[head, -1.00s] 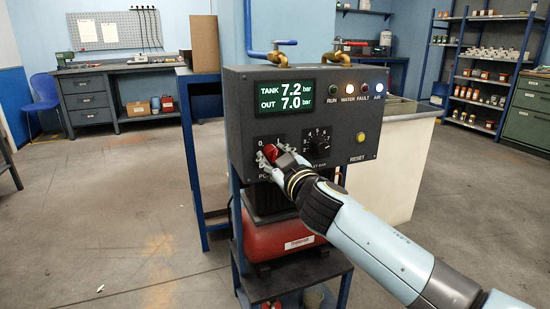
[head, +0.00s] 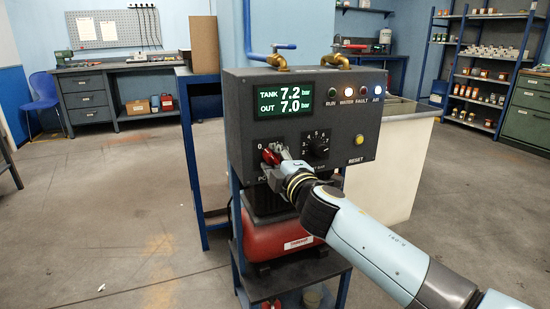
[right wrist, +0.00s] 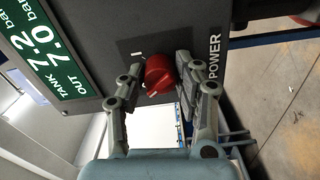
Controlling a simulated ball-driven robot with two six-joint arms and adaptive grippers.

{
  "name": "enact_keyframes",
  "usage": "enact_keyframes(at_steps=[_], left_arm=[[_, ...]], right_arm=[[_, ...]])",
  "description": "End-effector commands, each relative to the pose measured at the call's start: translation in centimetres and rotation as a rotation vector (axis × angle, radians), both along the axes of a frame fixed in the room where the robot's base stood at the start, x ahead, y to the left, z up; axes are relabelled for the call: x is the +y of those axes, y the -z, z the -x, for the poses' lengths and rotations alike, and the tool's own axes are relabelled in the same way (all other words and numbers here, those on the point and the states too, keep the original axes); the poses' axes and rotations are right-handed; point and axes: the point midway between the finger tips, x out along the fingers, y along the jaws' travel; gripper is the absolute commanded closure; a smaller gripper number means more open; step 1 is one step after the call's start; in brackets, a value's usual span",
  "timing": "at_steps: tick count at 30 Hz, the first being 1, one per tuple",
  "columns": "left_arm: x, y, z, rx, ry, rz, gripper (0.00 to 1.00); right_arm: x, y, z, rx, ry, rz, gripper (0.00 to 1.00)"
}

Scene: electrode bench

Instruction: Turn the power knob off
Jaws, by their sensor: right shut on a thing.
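The red power knob (head: 270,156) is at the lower left of the dark control panel (head: 345,110), with a "0" mark at its upper left. In the head view its grip leans to the upper left, towards the "0". My right gripper (right wrist: 160,80) is shut on the knob, one finger on each side of it. In the head view the gripper (head: 276,158) comes in from the lower right and hides part of the knob's surround. In the right wrist view the red knob (right wrist: 159,73) sits between the fingertips, beside the POWER label. My left gripper is not in view.
A black numbered dial (head: 318,146) is close to the right of the power knob. A yellow reset button (head: 360,140) is farther right. The display (head: 284,98) reads TANK 7.2 and OUT 7.0 bar. The water and air lamps are lit. Brass taps stand above the panel.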

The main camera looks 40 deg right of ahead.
Motion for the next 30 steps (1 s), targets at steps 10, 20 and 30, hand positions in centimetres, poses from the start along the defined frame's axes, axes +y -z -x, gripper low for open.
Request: enact_keyframes(at_steps=[10, 20, 30], left_arm=[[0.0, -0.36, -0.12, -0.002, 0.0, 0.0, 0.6], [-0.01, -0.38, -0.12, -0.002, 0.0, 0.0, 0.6], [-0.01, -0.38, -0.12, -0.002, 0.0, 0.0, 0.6]], right_arm=[[0.05, 0.11, 0.04, 0.036, -0.001, 0.136, 0.99], [0.05, 0.17, 0.05, 0.042, -0.001, 0.164, 0.99], [0.04, 0.16, 0.05, 0.042, 0.0, 0.163, 0.54]])
